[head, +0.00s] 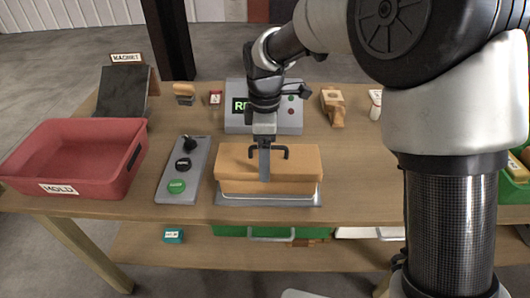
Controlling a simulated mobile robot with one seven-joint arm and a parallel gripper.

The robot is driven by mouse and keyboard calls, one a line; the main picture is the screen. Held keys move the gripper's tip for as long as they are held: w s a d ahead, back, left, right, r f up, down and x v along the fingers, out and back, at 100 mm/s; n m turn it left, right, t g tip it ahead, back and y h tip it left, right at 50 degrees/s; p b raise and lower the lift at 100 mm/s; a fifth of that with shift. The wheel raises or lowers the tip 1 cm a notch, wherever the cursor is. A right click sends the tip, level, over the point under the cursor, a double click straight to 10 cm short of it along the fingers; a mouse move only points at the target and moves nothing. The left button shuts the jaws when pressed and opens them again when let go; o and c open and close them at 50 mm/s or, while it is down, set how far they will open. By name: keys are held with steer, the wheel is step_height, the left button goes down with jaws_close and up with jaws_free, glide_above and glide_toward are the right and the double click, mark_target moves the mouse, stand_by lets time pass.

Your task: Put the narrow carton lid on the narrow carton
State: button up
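A long tan box-like thing (236,186) lies on a flat metal tray (225,200) at the table's front middle. Its upper part (300,160) looks like a lid with a black handle (284,152) on top, and a seam runs along the front. It may be the narrow carton with its lid; no label shows, so I cannot tell. My gripper (264,166) points down at the handle, overlapping it and the front face in the head view. Only one finger-like side shows, so its opening and any contact with the handle are hidden.
A red bin marked MOLD (75,190) stands at left, beside a grey button strip (180,171). A grey panel with a display (235,121) stands behind the tan box. A wooden piece (333,106) and a white bottle (376,103) are back right. A green bin (515,185) is far right.

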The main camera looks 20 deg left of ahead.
steer(key=shift+f, duration=0.45)
stand_by(0.3)
steer(key=o, duration=1)
steer(key=shift+r, duration=0.1)
